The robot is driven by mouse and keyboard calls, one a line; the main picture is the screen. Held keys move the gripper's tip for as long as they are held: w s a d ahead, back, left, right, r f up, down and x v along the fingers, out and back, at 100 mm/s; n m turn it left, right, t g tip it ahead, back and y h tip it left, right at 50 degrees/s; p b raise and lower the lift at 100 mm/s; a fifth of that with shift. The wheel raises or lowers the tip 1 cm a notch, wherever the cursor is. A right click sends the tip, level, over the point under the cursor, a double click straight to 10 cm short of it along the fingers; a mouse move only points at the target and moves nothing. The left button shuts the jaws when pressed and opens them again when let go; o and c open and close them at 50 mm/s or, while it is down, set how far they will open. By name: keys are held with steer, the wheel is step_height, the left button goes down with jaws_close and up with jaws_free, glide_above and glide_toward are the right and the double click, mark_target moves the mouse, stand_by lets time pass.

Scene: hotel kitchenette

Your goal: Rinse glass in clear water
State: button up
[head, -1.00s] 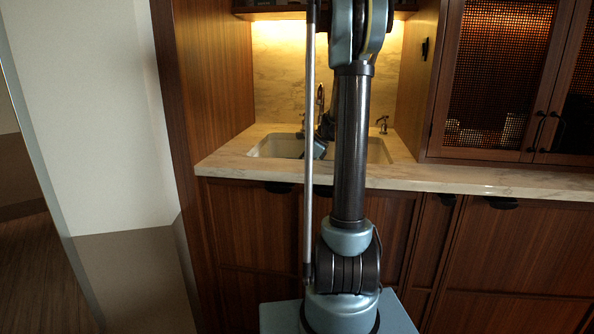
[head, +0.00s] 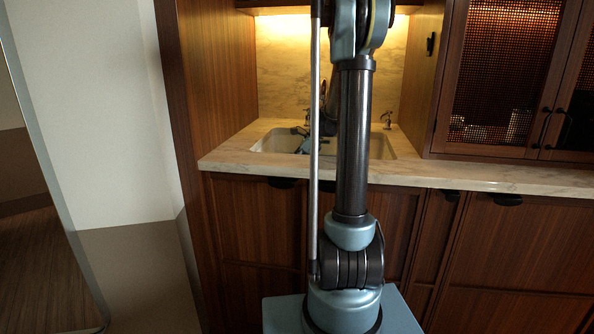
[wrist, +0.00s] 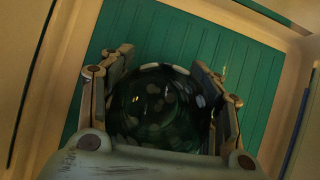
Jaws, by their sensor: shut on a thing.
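In the wrist view my gripper (wrist: 162,62) is shut on a dark, shiny round glass (wrist: 152,105), one finger on each side of it. I look at the glass nearly end-on, and its contents cannot be made out. Behind it is a green ribbed surface (wrist: 225,50) framed by pale walls. In the head view my gripper (head: 299,140) is at the white sink (head: 272,142), over its left-middle part. The glass cannot be made out there. My arm hides the middle of the sink and most of the faucet, so running water cannot be seen.
The marble counter (head: 235,158) surrounds the sink. A small dark fixture (head: 387,118) stands at the sink's back right. A wooden side panel (head: 215,80) is on the left, and a mesh-door cabinet (head: 500,75) stands on the right. The counter front right of the sink is clear.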

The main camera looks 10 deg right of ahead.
steer(key=shift+w+a, duration=0.25)
steer(key=shift+a, duration=0.5)
steer(key=shift+s+d, duration=0.25)
steer(key=shift+d, duration=0.55)
steer(key=shift+s+d, duration=0.25)
steer(key=shift+d, duration=0.55)
steer(key=shift+s+d, duration=0.25)
steer(key=shift+d, duration=0.55)
step_height(320, 180, up, 22)
steer(key=shift+r, duration=0.1)
stand_by(0.5)
